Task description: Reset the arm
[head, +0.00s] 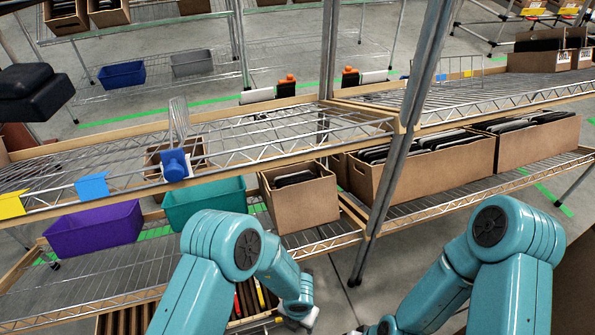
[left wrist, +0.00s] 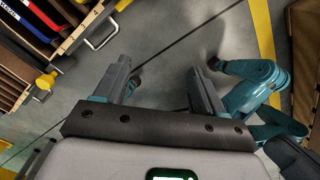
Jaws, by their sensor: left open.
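My left arm (head: 215,255) comes in at the bottom centre of the head view, bent at the elbow, its far end low at the bottom edge. The left gripper (left wrist: 158,70) shows in the left wrist view, its two dark fingers spread apart with bare grey floor between them. It is open and empty. My right arm (head: 505,245) is bent at the lower right of the head view. Its forearm runs down and left to the bottom edge, and its gripper does not show there.
A wire shelf rack (head: 260,140) stands ahead, holding a cardboard carton (head: 310,205), a purple bin (head: 95,230) and a teal bin (head: 200,200). Longer cartons (head: 430,170) stand at right.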

